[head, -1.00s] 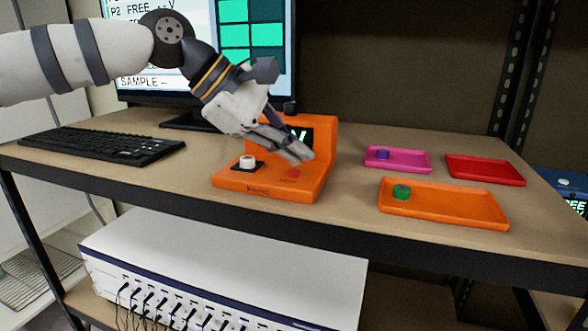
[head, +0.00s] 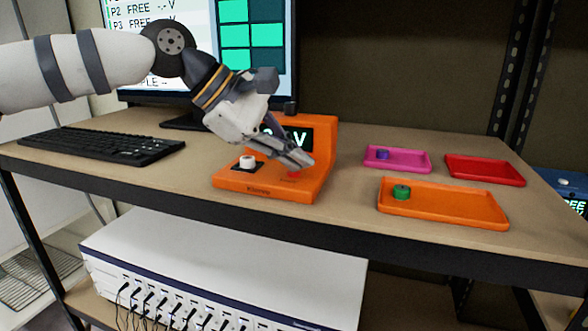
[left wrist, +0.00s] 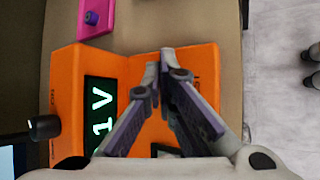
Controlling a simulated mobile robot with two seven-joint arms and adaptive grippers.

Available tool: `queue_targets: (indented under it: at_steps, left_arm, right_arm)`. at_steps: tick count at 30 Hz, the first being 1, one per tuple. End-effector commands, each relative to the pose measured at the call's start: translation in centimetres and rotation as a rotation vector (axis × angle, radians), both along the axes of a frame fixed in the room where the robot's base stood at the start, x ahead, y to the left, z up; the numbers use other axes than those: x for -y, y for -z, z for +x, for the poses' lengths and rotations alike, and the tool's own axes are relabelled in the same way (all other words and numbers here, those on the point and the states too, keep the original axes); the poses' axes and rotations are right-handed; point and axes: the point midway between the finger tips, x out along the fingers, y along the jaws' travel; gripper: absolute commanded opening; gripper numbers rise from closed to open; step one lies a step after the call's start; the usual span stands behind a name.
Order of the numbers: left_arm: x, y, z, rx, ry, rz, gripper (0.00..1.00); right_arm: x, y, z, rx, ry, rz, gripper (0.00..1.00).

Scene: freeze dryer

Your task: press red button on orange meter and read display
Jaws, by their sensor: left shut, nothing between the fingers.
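The orange meter (head: 325,150) stands on the shelf, its dark display (head: 302,137) partly covered by my left gripper (head: 303,162). A "V" shows in the head view. In the left wrist view the display (left wrist: 99,112) shows "1 V" sideways, with the rest cut off by the gripper. The red button (head: 293,175) is on the meter's base, partly hidden right under the fingertips; I cannot tell whether they touch it. A white-topped piece (head: 247,161) sits on the base's black pad. My left gripper is shut and empty. My right gripper is not in view.
A pink tray (head: 423,157) with a blue-purple piece, a red tray (head: 485,170) and an orange tray (head: 450,210) with a green piece lie to the right. A keyboard (head: 100,146) and monitor (head: 272,60) are at left. A white box (head: 230,270) stands below.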

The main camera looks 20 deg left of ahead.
Motion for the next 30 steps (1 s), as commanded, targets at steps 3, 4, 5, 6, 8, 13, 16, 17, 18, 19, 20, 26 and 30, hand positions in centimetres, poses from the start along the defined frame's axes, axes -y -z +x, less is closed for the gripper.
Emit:
queue_targets:
  at_steps: [3, 4, 5, 6, 8, 13, 16, 17, 18, 19, 20, 26, 30]
  left_arm:
    - [0.0, -0.2, 0.0, 0.000, 0.000, 0.000, 0.00]
    - [0.0, -0.4, 0.0, 0.001, -0.001, 0.000, 0.00]
    - [0.0, -0.6, 0.0, 0.002, -0.001, -0.001, 0.00]
    - [0.0, -0.9, 0.0, 0.003, -0.001, -0.001, 0.00]
    - [0.0, -1.2, 0.0, 0.003, -0.001, -0.001, 0.00]
    - [0.0, -1.1, 0.0, -0.001, 0.000, 0.000, 0.00]
    - [0.0, -1.3, 0.0, -0.001, -0.001, 0.000, 0.00]
    - [0.0, -1.6, 0.0, 0.001, -0.001, 0.000, 0.00]
    - [0.0, -2.3, 0.0, 0.004, -0.001, 0.000, 0.00]
    - [0.0, -2.8, -0.1, 0.006, 0.000, 0.000, 0.00]
    - [0.0, -3.2, -0.1, 0.007, -0.001, -0.001, 0.00]
    - [0.0, -5.8, -0.1, 0.006, 0.000, 0.000, 0.00]
    - [0.0, -7.0, -0.1, 0.003, 0.000, 0.000, 0.00]
  right_arm:
    - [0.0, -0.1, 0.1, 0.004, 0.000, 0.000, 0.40]
    - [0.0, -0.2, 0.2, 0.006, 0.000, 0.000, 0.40]
    - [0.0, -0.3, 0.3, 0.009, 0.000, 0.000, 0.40]
    - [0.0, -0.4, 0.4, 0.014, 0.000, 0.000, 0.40]
    - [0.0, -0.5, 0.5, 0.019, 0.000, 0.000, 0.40]
    - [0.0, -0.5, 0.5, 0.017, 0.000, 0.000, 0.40]
    - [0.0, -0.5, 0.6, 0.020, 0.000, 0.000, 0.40]
    - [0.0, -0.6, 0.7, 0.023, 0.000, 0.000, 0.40]
    - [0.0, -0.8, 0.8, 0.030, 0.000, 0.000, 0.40]
    - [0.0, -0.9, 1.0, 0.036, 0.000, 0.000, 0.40]
    - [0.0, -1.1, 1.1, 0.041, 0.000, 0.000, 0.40]
    - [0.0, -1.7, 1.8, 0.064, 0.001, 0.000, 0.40]
    - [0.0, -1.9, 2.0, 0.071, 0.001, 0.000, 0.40]
